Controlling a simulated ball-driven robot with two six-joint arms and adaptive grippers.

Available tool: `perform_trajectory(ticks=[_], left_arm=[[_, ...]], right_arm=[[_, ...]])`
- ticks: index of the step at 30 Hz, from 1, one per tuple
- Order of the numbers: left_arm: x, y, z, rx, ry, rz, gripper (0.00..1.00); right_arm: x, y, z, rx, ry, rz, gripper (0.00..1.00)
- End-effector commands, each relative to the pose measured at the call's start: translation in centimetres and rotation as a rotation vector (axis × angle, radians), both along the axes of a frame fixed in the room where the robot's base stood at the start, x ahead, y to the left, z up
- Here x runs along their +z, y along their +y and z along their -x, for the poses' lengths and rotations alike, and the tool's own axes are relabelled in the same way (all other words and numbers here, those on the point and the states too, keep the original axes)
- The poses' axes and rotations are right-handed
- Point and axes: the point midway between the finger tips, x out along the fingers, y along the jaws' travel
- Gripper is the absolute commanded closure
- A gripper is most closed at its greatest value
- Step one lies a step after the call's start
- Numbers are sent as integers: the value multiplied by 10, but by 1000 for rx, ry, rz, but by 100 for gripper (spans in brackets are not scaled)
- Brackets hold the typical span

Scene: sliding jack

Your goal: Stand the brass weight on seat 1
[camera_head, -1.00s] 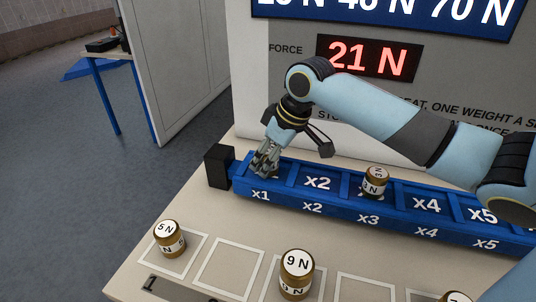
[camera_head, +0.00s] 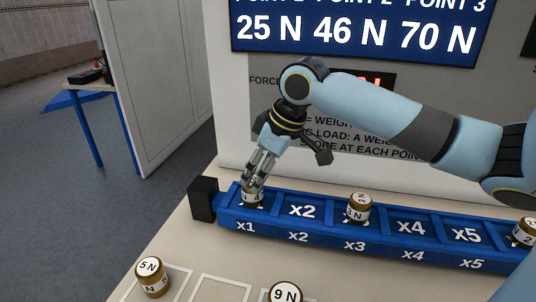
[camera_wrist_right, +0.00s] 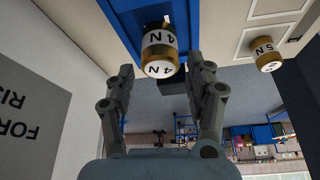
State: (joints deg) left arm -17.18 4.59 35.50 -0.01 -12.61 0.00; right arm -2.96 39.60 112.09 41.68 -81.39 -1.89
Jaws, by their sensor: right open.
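A brass weight marked 4 N (camera_wrist_right: 160,52) stands in seat x1 at the left end of the blue beam (camera_head: 298,232). Its top is partly hidden by the fingers in the head view, where it also shows (camera_head: 251,197). My right gripper (camera_head: 257,177) is just above it, pointing down. In the right wrist view the open fingers (camera_wrist_right: 160,72) are apart, one on each side of the weight, with gaps visible. My left gripper is not in view.
Another brass weight (camera_head: 359,208) stands on x3 and one (camera_head: 524,232) at the right end of the beam. The 5 N (camera_head: 151,277) and 9 N (camera_head: 285,294) weights stand on the table in front. Seats x2, x4 and x5 look empty.

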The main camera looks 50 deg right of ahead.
Motion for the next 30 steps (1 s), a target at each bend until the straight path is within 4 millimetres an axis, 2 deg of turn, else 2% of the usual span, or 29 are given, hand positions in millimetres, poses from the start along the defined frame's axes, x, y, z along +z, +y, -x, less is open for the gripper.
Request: perform_trajectory(ticks=[1,4,10,30], left_arm=[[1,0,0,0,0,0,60],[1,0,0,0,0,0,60],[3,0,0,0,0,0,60],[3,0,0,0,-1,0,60]], right_arm=[[12,-3,4,5,-2,9,46],[31,-5,12,4,0,7,46],[52,-7,21,1,0,4,46],[57,-7,22,-1,0,0,46]])
